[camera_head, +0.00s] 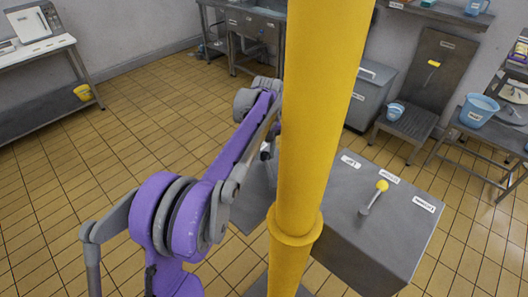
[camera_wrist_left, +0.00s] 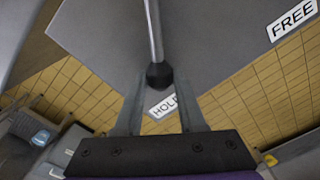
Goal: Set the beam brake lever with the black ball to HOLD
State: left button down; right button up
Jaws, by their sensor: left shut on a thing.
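The beam brake lever shows in the left wrist view as a thin grey rod (camera_wrist_left: 154,30) with a black ball (camera_wrist_left: 159,76) at its end. My left gripper (camera_wrist_left: 161,82) has its two fingers on either side of the ball and is shut on it. The HOLD label (camera_wrist_left: 163,105) is just beyond the ball, partly covered by a finger. The FREE label (camera_wrist_left: 291,19) is off at the upper right. In the head view my left arm reaches behind the yellow pole, which hides the gripper and the lever. My right gripper is in neither view.
The thick yellow pole (camera_head: 318,120) stands close in front. A grey cabinet (camera_head: 400,228) right of it bears another lever with a yellow ball (camera_head: 382,186). A stand with a blue bucket (camera_head: 478,110) is farther right. Open tiled floor (camera_head: 130,130) lies to the left.

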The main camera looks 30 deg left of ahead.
pick_arm(q)
jog(key=shift+d, duration=0.1)
jog(key=c, duration=0.5)
grip_release()
jog(key=shift+r, duration=0.1)
notch_tip(320, 180, up, 11)
jog(key=shift+w+f+p, duration=0.15)
jog(key=shift+f+p, duration=0.05)
jog(key=shift+p, duration=0.25)
jog(key=shift+d, duration=0.1)
